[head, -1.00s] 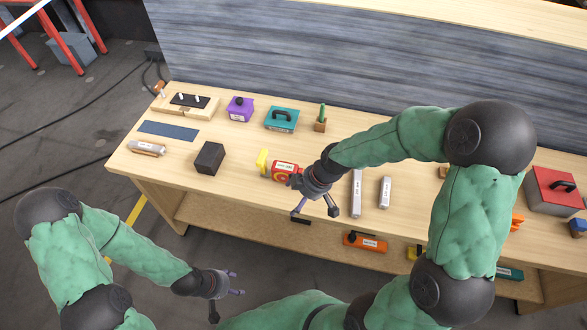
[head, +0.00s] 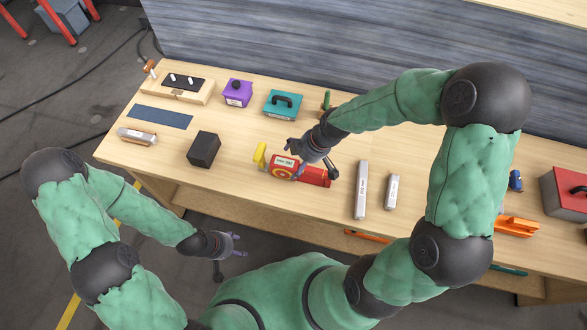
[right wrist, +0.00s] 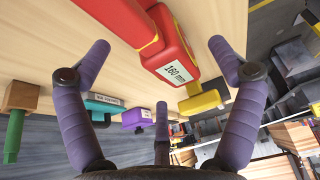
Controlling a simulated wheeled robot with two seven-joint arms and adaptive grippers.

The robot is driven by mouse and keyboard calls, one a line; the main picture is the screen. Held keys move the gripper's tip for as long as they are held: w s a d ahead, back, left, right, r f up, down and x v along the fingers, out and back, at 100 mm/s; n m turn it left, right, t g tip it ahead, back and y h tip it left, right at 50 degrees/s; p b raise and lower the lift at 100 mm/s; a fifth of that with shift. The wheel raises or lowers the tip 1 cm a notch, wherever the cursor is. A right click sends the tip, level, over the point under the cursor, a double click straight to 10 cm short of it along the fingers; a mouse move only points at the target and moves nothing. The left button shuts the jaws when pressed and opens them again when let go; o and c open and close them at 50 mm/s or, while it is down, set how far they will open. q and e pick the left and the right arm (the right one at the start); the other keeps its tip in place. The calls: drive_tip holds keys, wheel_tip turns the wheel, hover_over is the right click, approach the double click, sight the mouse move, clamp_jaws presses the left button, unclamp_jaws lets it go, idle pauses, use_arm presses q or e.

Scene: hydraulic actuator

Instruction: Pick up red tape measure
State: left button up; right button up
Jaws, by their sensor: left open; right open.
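The red tape measure (head: 284,166) lies on the wooden table, in the middle of the head view. It has a yellow end on its left, a white label and a red cylindrical part to its right. In the right wrist view it (right wrist: 168,45) shows at the top, its label reading 160 mm. My right gripper (head: 311,161) is open and empty over its right part. In the right wrist view the purple fingers (right wrist: 158,52) are spread wide, apart from the tape measure as far as I can tell. My left gripper (head: 236,245) is open and empty in front of the table.
On the table (head: 250,195) are a black box (head: 203,149), a purple box (head: 237,93), a teal box (head: 283,104), two grey bars (head: 361,188) (head: 392,191) and a red box (head: 566,193). The table is clear just in front of the tape measure.

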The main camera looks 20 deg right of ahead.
sight(291, 165)
drive_tip(key=shift+w+b+x, duration=0.2)
drive_tip(key=shift+b+x, duration=0.2)
drive_tip(key=shift+x, duration=1.05)
drive_tip(key=shift+w+b+x, duration=0.2)
drive_tip(key=shift+b+x, duration=0.15)
drive_tip(key=shift+x, duration=1.1)
drive_tip(key=shift+r, duration=0.1)
drive_tip(key=c, duration=1.4)
drive_tip(key=shift+r, duration=0.1)
drive_tip(key=shift+c, duration=0.2)
